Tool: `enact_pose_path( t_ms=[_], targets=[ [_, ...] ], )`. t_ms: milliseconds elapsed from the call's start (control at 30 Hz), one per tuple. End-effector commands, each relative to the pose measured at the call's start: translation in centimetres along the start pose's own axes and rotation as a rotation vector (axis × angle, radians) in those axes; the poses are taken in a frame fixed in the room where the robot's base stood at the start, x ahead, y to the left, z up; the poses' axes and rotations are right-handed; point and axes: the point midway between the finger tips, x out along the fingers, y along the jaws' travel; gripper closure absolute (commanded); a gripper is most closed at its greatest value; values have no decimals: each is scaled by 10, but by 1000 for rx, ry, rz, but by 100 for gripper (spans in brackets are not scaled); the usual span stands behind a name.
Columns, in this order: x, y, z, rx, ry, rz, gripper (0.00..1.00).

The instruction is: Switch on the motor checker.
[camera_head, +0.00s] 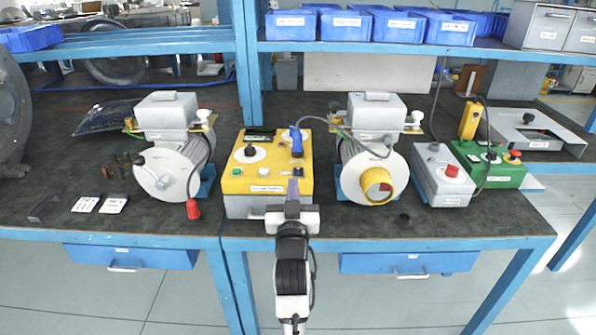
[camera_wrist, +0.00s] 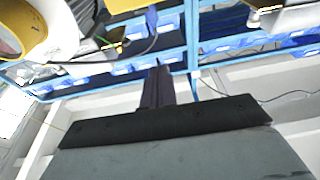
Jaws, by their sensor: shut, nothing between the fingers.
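A yellow-topped box (camera_head: 263,186) with a grey lower body stands at the bench's front middle. I take it for the motor checker; its label is too small to read. On top are a black knob on a white dial (camera_head: 250,152), a green button (camera_head: 237,171), a white button (camera_head: 264,171) and a blue plug (camera_head: 296,140) with a cable. My gripper (camera_head: 293,187) is shut and empty in front of the box's right front part, partly hiding it. I cannot tell whether it touches. Its closed fingers (camera_wrist: 158,86) also show in the wrist view.
A motor (camera_head: 165,170) stands left of the box, with a red-ended cable hanging down. Another motor (camera_head: 372,165) with a yellow round socket stands right. Further right are a grey box with a red button (camera_head: 443,178) and a green box (camera_head: 505,176). A blue shelf (camera_head: 330,47) crosses above.

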Motion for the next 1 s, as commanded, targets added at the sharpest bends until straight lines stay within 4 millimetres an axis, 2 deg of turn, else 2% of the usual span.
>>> enact_pose_path(
  t_ms=[100, 433, 567, 667, 1000],
  targets=[
    [-1, 12, 8, -3, -25, 22, 100],
    [0, 11, 8, -3, -25, 21, 100],
    [9, 11, 7, -4, -24, 21, 100],
    [25, 11, 6, -4, -23, 21, 100],
    [96, 12, 7, -4, -23, 19, 100]
  ],
)
